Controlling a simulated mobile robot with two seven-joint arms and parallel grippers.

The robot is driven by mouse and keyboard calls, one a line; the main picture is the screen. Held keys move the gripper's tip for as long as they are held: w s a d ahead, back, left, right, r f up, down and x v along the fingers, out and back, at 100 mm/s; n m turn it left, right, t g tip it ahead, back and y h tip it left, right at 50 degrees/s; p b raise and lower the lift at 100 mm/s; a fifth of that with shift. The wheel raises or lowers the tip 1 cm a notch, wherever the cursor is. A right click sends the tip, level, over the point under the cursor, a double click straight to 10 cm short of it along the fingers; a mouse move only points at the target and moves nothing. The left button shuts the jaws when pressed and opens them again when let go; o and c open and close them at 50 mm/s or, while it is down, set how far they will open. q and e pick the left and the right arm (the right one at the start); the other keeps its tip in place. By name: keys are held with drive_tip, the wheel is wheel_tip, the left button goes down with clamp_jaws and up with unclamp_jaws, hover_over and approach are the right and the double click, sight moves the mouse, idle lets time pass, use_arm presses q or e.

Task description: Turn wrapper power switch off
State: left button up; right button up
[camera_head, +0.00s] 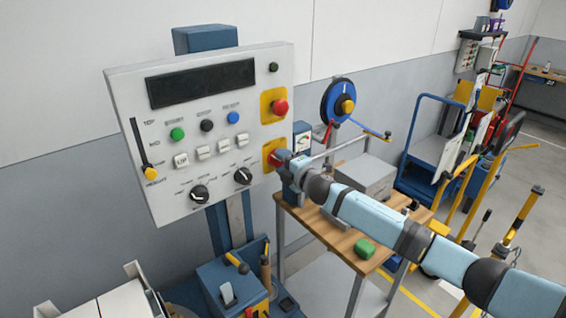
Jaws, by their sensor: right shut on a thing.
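The wrapper control panel (215,110) is a light grey box on a blue column, tilted in the view. The wrapper power switch (270,152) looks like a red knob on a yellow plate at the panel's lower right edge. My right gripper (282,160) is at this switch and shut on it, hiding most of the knob. The knob's exact angle cannot be told. My left gripper is not in view.
A red emergency button (280,107) on a yellow plate sits just above. Black dials (243,176), coloured buttons (178,134) and a yellow slider (149,171) share the panel. A wooden workbench (335,238) stands under my right arm, with a green object (364,249) on it.

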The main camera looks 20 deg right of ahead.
drive_tip(key=o, duration=0.9)
drive_tip(key=shift+s, duration=0.1)
drive_tip(key=shift+b+v, duration=1.2)
drive_tip(key=shift+v, duration=5.65)
